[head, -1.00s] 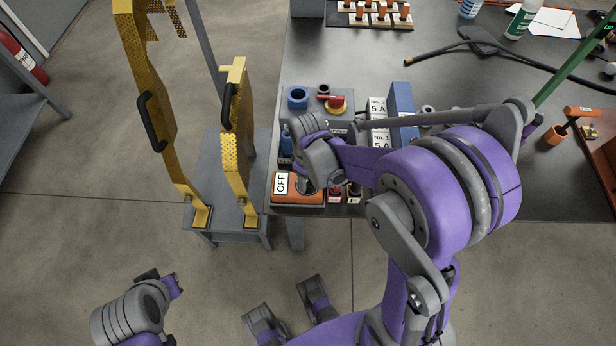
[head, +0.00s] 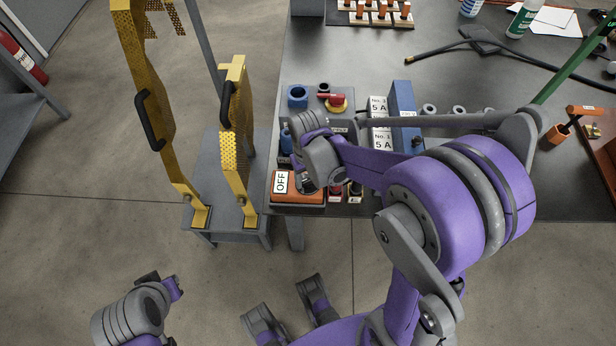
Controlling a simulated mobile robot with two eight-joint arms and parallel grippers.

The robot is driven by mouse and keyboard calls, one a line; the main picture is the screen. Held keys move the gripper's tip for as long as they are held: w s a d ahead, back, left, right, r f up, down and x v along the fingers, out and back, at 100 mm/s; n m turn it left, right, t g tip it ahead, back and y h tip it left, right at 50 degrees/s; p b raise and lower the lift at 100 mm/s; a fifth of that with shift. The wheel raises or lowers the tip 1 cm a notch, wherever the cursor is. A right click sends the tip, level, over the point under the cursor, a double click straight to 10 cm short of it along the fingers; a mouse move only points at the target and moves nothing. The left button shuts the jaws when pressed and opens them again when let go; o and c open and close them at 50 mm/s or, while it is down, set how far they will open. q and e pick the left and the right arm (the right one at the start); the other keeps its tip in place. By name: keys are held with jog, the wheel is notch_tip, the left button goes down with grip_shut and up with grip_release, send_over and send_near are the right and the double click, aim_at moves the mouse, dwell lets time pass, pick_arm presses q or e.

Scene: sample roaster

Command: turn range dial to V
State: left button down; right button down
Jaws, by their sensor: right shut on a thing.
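My left gripper (head: 166,283) is low at the left over the floor, away from the panel. Its jaw state is unclear.
A red-handled yellow knob (head: 336,101) and a blue ring (head: 297,97) sit behind the hand. White 5 A labelled boxes (head: 380,120) and a blue box (head: 403,110) stand to its right. Yellow perforated guards (head: 238,130) stand left of the bench.

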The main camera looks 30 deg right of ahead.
aim_at(308, 179)
jog(key=m, duration=0.5)
jog(key=shift+m+b, duration=0.3)
jog(key=shift+b, duration=0.05)
dwell(0.4)
jog(key=shift+c, duration=1.2)
grip_release()
notch_tip(308, 179, up, 11)
jog(key=p, duration=0.2)
jog(key=shift+f, duration=0.1)
